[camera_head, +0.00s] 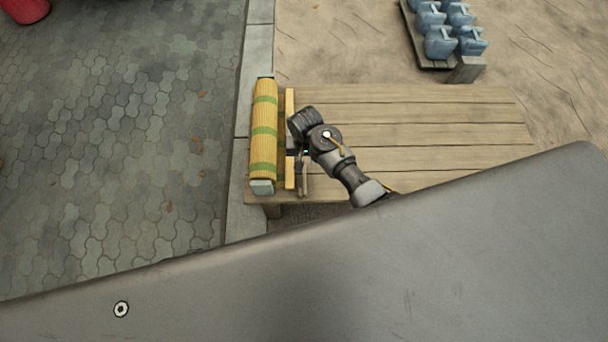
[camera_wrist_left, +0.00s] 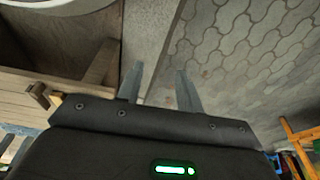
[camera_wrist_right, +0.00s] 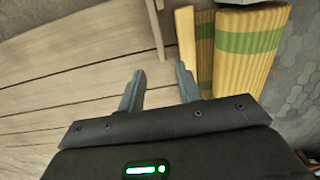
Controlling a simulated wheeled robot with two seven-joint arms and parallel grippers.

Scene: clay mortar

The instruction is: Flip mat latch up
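A yellow mat (camera_head: 263,130) with green stripes stands along the left end of the wooden platform in the head view; it also shows in the right wrist view (camera_wrist_right: 247,48). A pale yellow wooden bar (camera_head: 289,110) runs beside it, upright in the right wrist view (camera_wrist_right: 186,40). I cannot tell for sure which part is the latch. My right gripper (camera_head: 303,178) is just right of the bar, pointing down. In the right wrist view its fingers (camera_wrist_right: 159,70) are apart with nothing between them, the right finger close to the bar. My left gripper (camera_wrist_left: 159,68) is open and empty, outside the head view.
The slatted wooden platform (camera_head: 420,120) is clear to the right. Several blue containers (camera_head: 441,42) stand on a rack at the back right. Grey paving (camera_head: 120,130) lies left of a stone kerb (camera_head: 249,110). A red object (camera_head: 25,10) is at the far left.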

